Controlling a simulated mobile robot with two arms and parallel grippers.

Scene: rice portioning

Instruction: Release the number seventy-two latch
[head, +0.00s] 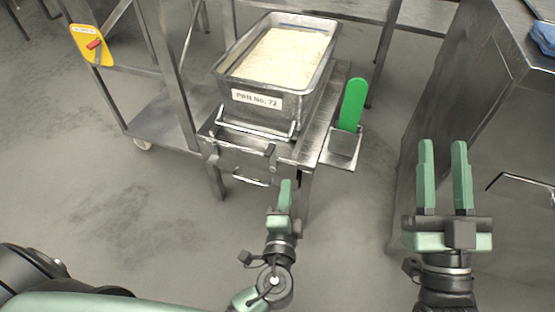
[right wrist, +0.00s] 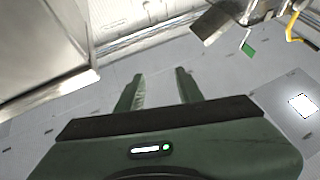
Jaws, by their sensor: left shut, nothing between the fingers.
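A metal pan (head: 318,72) full of pale rice, labelled "PAN No. 72", sits on a low steel stand (head: 305,150). A small dark lever (head: 270,152), which looks like the latch, sticks up at the stand's front edge, beneath the pan. A bright curved handle (head: 252,181) is below it. My left gripper (head: 285,183) is shut and empty, just in front of and below the lever, apart from it in the picture. My right gripper (head: 442,145) is open and empty at the right, away from the pan; its spread fingers also show in the right wrist view (right wrist: 160,80).
A green paddle (head: 353,103) stands in a metal holder (head: 342,148) on the stand's right side. A steel cabinet (head: 490,80) stands close to my right gripper. The front-left floor is clear.

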